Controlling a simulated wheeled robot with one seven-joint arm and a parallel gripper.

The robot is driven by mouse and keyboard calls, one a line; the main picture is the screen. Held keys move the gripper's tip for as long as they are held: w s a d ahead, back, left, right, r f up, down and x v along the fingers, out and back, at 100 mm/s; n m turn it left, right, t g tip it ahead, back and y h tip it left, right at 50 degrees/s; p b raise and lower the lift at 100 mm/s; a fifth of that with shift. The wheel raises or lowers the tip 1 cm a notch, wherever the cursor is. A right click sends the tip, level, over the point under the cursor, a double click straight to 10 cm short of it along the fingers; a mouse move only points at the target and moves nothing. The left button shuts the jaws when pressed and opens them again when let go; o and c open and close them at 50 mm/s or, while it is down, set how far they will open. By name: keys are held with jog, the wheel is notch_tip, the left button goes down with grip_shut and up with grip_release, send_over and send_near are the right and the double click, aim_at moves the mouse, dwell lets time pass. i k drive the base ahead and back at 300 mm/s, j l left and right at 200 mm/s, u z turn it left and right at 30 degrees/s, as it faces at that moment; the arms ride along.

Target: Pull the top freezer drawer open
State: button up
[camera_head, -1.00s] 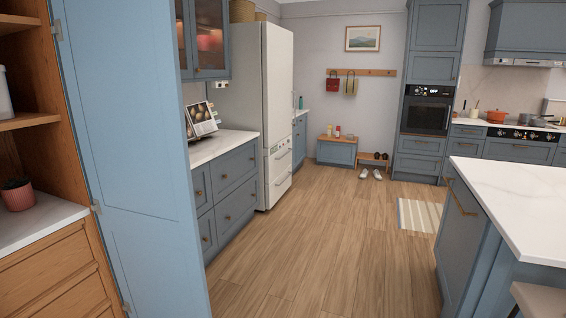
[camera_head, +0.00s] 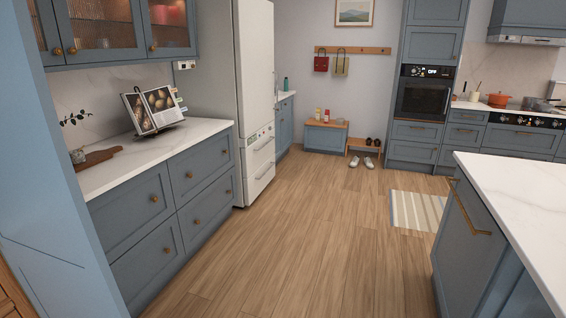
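The tall white fridge-freezer (camera_head: 255,75) stands on the left past the blue cabinets, seen at an angle. Its lower part has two stacked freezer drawers with bar handles. The top freezer drawer (camera_head: 261,148) looks shut, and so does the lower drawer (camera_head: 261,177). My gripper is not in view.
Blue base cabinets with a marble counter (camera_head: 206,128) run along the left before the fridge, and hold an open book (camera_head: 154,108). A white-topped island (camera_head: 520,195) stands on the right. The wooden floor (camera_head: 300,240) between them is clear. A striped rug (camera_head: 417,210) lies farther back.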

aim_at(257, 153)
jog(key=i+z, duration=0.2)
jog(key=i, duration=3.8)
jog(key=i+u, duration=0.1)
jog(key=i, duration=0.4)
jog(key=i+l+u, duration=0.1)
jog(key=i, duration=0.35)
jog(key=i+l+u, duration=0.15)
jog(key=i, duration=0.35)
jog(key=i+l+u, duration=0.1)
jog(key=i, duration=0.4)
jog(key=i+l+u, duration=0.85)
jog(key=i, duration=0.2)
